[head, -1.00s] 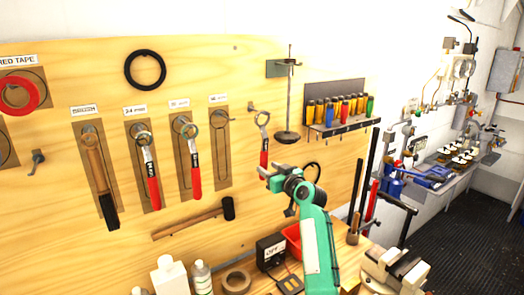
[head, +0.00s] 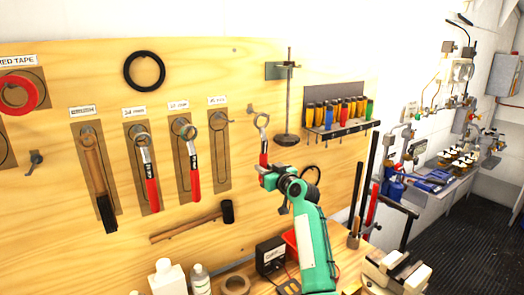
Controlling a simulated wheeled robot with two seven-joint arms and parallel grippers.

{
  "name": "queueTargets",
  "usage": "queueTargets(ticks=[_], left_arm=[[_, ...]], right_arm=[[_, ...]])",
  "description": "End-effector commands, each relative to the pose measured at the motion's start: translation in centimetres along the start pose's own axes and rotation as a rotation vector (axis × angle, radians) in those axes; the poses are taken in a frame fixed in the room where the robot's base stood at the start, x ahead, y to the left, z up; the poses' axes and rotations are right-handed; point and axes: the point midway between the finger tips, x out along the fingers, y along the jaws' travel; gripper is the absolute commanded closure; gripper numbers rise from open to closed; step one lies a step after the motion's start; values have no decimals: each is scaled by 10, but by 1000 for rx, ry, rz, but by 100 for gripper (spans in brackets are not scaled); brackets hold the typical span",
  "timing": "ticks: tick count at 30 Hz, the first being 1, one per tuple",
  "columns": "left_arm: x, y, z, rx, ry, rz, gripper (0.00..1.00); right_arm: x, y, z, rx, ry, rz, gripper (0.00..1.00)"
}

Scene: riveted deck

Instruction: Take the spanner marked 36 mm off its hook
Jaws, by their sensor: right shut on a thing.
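A spanner with a grey ring head and red handle (head: 263,155) stands upright beside a small wall hook (head: 251,107), right of the empty outlined backing board (head: 219,150). My right gripper (head: 265,172) is shut on the lower end of its red handle. I cannot tell whether its ring still touches the hook, and I cannot read a size on it. Two more red-handled spanners, one under a label like 24 mm (head: 150,180) and one to its right (head: 193,165), hang on their own boards. My left gripper is not in view.
A stand with a rod (head: 288,105) and a rack of coloured cylinders (head: 338,110) are just right of the spanner. A hammer (head: 227,211) hangs lower left. The bench below holds bottles, a tape roll (head: 236,284) and a vise (head: 395,270).

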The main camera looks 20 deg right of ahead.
Motion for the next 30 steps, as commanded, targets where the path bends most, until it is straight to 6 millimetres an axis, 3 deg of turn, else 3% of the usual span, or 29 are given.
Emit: queueTargets(ticks=[17, 30], left_arm=[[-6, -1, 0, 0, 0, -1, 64], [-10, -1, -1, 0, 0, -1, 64]], right_arm=[[-1, 0, -13, 0, 2, 0, 100], [-17, 0, -14, -2, 1, 1, 100]])
